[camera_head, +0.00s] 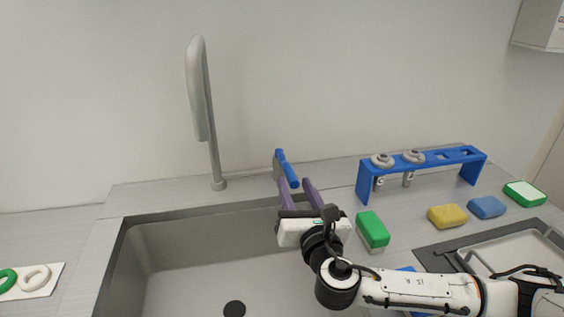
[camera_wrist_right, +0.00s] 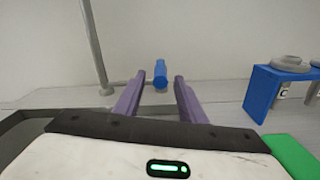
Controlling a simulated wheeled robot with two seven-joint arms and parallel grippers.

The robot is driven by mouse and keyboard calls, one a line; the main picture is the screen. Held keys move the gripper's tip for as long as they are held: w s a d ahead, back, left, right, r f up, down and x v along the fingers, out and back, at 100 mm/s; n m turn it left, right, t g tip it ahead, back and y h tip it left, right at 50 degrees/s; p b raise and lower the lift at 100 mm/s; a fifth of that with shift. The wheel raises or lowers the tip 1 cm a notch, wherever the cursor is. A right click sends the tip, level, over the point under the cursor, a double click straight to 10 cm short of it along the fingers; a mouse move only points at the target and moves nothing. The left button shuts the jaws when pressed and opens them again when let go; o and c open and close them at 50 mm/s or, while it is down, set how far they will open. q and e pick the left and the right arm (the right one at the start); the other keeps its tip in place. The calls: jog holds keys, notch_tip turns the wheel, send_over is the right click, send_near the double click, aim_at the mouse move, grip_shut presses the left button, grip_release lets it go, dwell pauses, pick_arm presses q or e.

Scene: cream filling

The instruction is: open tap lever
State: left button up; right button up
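The tap lever (camera_head: 287,168) is a blue handle on a grey mount behind the sink, right of the tall grey tap (camera_head: 203,110). The lever also shows in the right wrist view (camera_wrist_right: 161,74), beyond and between my fingers. My right gripper (camera_head: 294,184) has two purple fingers spread apart with nothing between them. In the right wrist view the gripper (camera_wrist_right: 157,88) is open and points at the lever. In the head view its left finger overlaps the lever's lower area; I cannot tell whether they touch. My left gripper is not in view.
The sink basin (camera_head: 190,262) lies below the tap. To the right are a blue rack (camera_head: 467,156), a green sponge (camera_head: 372,230), a yellow sponge (camera_head: 447,216), a blue sponge (camera_head: 486,207) and a metal tray (camera_head: 515,250). A green-and-white sponge (camera_head: 525,193) sits far right.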

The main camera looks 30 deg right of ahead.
aim_at(287, 164)
jog(key=x, duration=0.8)
jog(key=shift+w+d, duration=0.1)
jog(key=shift+w, duration=0.2)
grip_shut()
